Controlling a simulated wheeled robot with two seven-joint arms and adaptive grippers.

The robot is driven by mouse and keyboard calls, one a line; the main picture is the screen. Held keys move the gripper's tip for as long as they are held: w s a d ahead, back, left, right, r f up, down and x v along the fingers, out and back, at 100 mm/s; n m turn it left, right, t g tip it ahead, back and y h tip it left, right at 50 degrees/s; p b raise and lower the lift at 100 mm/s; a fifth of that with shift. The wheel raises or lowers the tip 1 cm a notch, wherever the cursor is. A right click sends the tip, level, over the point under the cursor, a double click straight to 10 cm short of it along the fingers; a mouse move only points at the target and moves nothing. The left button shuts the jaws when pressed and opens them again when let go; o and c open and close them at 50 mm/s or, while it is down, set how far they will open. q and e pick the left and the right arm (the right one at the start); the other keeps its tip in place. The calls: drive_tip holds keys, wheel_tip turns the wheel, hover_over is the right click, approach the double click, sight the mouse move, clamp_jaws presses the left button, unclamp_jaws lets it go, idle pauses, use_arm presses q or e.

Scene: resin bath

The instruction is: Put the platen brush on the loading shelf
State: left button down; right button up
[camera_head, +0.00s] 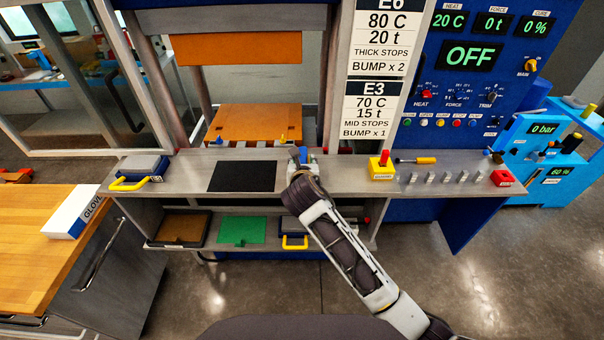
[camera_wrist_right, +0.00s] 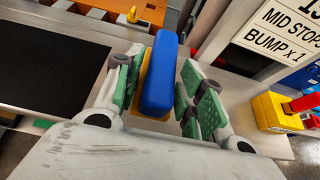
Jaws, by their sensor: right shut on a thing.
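The platen brush shows in the right wrist view as a long blue block (camera_wrist_right: 160,72) with a yellow-orange part along its lower edge. My right gripper (camera_wrist_right: 158,90) is shut on it, with green pads on either side. In the head view the right gripper (camera_head: 302,163) is over the grey loading shelf (camera_head: 200,172), right of the black mat (camera_head: 243,176). My forearm and wrist hide most of the brush there. I cannot tell whether the brush touches the shelf. My left gripper is not in view.
A blue-grey block with a yellow handle (camera_head: 130,184) sits on the shelf's left end. A yellow box with a red knob (camera_head: 381,168), a yellow-handled tool (camera_head: 416,160) and small metal blocks stand to the right. A lower shelf holds a green plate (camera_head: 242,230).

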drive_tip(key=shift+f, duration=0.25)
drive_tip(key=shift+f, duration=1.75)
drive_tip(key=shift+f, duration=0.15)
drive_tip(key=o, duration=1.3)
drive_tip(key=shift+o, duration=0.2)
drive_tip(key=b+v, duration=0.1)
drive_tip(key=v, duration=1.1)
